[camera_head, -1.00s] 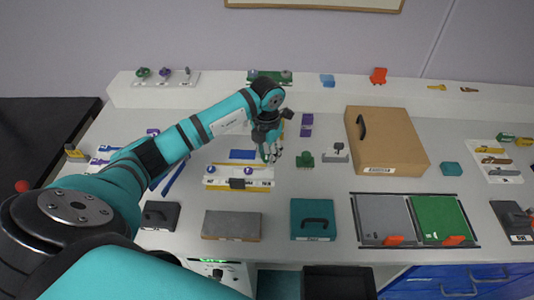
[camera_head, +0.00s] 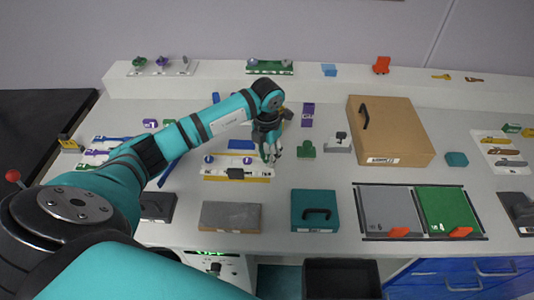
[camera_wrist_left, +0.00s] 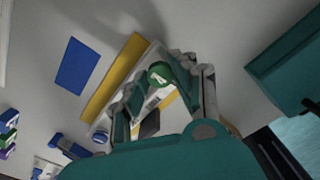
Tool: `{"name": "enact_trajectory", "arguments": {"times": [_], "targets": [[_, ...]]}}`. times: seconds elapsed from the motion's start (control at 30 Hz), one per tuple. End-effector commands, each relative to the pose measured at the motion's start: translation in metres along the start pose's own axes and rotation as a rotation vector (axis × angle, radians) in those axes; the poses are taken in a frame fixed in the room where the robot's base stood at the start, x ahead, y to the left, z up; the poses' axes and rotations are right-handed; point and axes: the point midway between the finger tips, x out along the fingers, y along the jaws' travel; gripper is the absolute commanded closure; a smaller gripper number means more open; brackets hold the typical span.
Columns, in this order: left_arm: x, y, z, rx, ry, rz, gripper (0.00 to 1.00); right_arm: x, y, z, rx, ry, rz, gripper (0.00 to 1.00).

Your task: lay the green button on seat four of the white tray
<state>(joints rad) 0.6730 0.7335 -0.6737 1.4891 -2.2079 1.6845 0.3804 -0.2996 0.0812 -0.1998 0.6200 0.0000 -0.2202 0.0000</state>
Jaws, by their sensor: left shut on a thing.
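My left gripper (camera_head: 270,158) hangs at the right end of the white tray (camera_head: 222,171). It is shut on the green button (camera_wrist_left: 159,72), a round green disc between the fingertips in the left wrist view. In the head view the fingers hide the button. The tray carries two round purple-blue buttons (camera_head: 209,160) and (camera_head: 247,160) on its left and middle parts. The tray's right end lies under my gripper, so I cannot tell whether the green button touches a seat. My right gripper is not in view.
A yellow strip (camera_wrist_left: 115,75) runs along the tray, and a blue pad (camera_wrist_left: 77,66) lies beyond it. A green block (camera_head: 306,149) stands right of my gripper. A grey block (camera_head: 231,217) and a teal case (camera_head: 315,211) lie in front.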

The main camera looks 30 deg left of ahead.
Motion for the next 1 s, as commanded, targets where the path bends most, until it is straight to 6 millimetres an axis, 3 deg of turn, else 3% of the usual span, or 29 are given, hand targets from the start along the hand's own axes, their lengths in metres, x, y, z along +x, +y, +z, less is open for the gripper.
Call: {"name": "enact_trajectory", "arguments": {"times": [0.7, 0.73, 0.9, 1.0], "targets": [[0.014, 0.000, 0.000, 0.000, -0.001, 0.000, 0.99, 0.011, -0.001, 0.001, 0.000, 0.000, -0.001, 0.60], [0.013, 0.000, 0.000, 0.000, -0.001, 0.000, 0.71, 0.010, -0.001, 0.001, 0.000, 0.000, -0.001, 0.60], [0.013, 0.000, 0.000, 0.000, 0.000, 0.000, 0.49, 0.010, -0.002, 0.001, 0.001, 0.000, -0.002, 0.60], [0.013, 0.000, 0.000, 0.000, 0.000, 0.000, 0.47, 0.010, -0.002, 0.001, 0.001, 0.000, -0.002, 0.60]]}}
